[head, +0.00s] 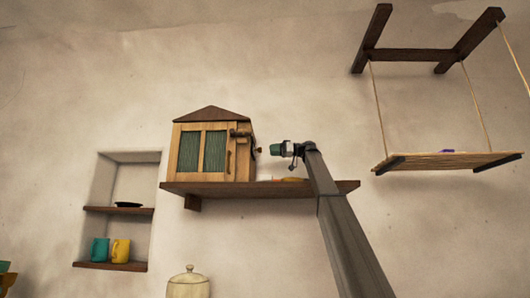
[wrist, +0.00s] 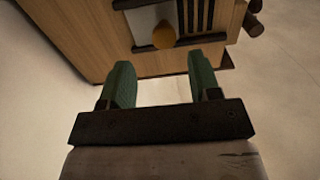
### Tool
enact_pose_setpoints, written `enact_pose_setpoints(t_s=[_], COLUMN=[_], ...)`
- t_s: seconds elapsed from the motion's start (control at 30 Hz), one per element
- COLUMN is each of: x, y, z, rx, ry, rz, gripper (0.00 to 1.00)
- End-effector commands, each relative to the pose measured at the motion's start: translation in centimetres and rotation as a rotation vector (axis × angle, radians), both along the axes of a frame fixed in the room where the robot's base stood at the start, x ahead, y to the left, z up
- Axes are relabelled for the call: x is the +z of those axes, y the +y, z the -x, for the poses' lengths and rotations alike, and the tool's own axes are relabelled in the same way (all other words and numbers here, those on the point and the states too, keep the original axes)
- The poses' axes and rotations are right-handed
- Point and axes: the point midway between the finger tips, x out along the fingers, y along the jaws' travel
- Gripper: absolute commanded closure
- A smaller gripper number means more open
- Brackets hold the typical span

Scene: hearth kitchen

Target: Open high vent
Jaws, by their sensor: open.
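A wooden cabinet (head: 188,153) with a peaked brown roof and green door panels stands on a high wall shelf. Its side wall fills the upper part of the wrist view (wrist: 95,40). There a vent (wrist: 190,18) shows as a framed plate, pale on the left and with dark slots on the right. A round orange-brown knob (wrist: 163,36) sits on the pale part; the vent's top is cut off. My gripper (head: 272,150) is just right of the cabinet in the head view. Its green fingers (wrist: 160,75) are open and empty, apart from the knob and below it in the wrist view.
The dark shelf (head: 235,188) runs beneath the cabinet and my gripper; a small orange item (head: 291,179) lies on it. A rope-hung shelf (head: 445,161) is to the right. A wall niche (head: 128,171) with mugs is at left. Open air lies right of the cabinet.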

Motion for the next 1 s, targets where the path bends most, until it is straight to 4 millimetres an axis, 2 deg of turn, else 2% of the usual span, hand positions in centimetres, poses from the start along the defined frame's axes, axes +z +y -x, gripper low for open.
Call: enact_pose_setpoints(t_s=[0.1,0.3,1.0], x=[0.0,0.0,0.0], y=[-2.0,-3.7,-3.9], z=[0.0,0.1,0.1], rx=[-0.002,-0.001,-0.001], ry=[0.000,0.000,0.000], rz=[-0.001,0.000,0.000], gripper=[0.43,0.43,0.43])
